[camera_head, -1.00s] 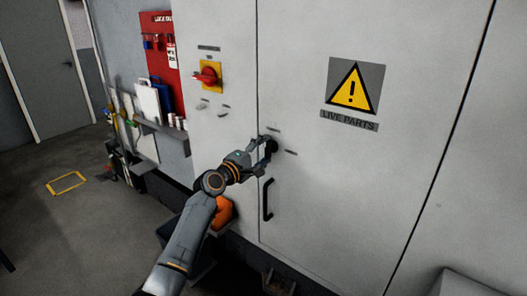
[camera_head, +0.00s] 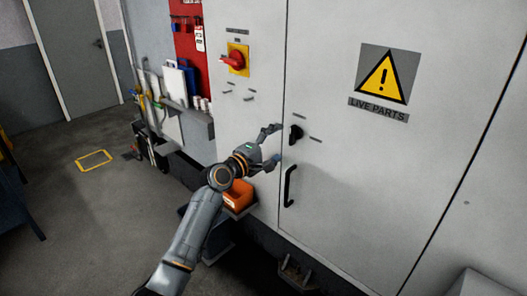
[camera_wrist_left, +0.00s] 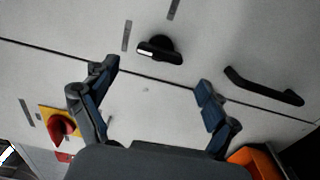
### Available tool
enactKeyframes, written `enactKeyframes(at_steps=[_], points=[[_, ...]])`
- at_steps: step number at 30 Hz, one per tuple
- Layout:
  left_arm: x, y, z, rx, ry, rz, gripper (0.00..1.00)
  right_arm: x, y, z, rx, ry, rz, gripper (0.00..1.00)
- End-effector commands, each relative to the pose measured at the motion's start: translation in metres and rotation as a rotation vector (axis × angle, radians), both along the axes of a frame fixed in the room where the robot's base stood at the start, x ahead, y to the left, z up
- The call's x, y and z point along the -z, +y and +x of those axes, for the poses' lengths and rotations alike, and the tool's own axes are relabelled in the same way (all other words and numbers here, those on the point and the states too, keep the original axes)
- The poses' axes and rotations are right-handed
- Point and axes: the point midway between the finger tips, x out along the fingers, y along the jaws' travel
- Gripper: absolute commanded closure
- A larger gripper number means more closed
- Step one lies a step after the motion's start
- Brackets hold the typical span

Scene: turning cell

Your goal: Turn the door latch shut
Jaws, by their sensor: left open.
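The door latch is a small black knob (camera_head: 296,134) on the light grey cabinet door (camera_head: 340,175), just right of the door seam. In the left wrist view the latch (camera_wrist_left: 160,49) shows a black handle with a pale end mark, near the top middle. My left gripper (camera_head: 273,146) is open and empty, a little left of the latch and apart from it. In the left wrist view its two blue-padded fingers (camera_wrist_left: 157,88) are spread wide, with the latch beyond them. My right gripper is not in view.
A black door handle (camera_head: 290,186) is below the latch. A red rotary switch on a yellow plate (camera_head: 236,61) is up left. An orange object (camera_head: 239,196) lies below my left wrist. A warning sign (camera_head: 383,76) is on the door. The floor at left is largely clear.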

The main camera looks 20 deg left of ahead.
Motion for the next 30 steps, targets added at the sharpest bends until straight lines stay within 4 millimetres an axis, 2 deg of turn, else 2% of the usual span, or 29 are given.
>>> enactKeyframes(at_steps=[1,6,12,27,30], points=[[0.001,0.004,-0.011,-0.001,0.001,0.003,0.13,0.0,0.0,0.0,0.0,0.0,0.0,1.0],[0.001,0.015,-0.042,-0.001,0.001,0.003,0.13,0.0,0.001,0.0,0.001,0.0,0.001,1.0],[0.0,0.022,-0.061,-0.001,0.0,-0.001,0.13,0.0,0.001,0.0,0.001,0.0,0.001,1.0],[0.0,0.023,-0.063,0.0,0.0,-0.001,0.13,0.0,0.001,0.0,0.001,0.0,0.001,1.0],[0.007,0.023,-0.062,-0.004,0.009,0.005,0.13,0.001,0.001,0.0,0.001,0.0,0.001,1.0]])
